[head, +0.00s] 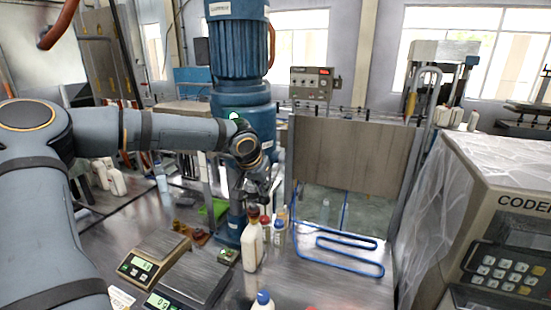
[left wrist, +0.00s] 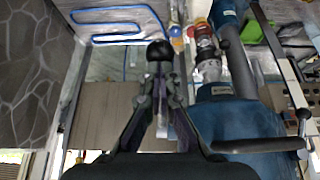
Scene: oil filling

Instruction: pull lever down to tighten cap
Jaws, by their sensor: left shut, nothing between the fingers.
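The large blue machine (head: 240,110) stands at the centre of the head view, and part of its blue body (left wrist: 235,125) shows in the left wrist view. My left gripper (head: 262,197) is beside its lower front, fingers shut and empty. In the left wrist view a black ball knob (left wrist: 159,50), which looks like the lever's end, sits just beyond the fingertips (left wrist: 160,92); contact cannot be told. Another dark knobbed handle (left wrist: 303,114) shows at right. A white bottle (head: 252,246) with a dark red cap (head: 253,211) stands upright below the gripper. My right gripper is not in view.
Smaller bottles (head: 279,233) stand beside the white bottle. Two scales (head: 153,258) are at front left. A blue looped rail (head: 345,240) lies on the table to the right. A plastic-draped coding machine (head: 490,180) is at far right. A grey panel (head: 355,155) stands behind.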

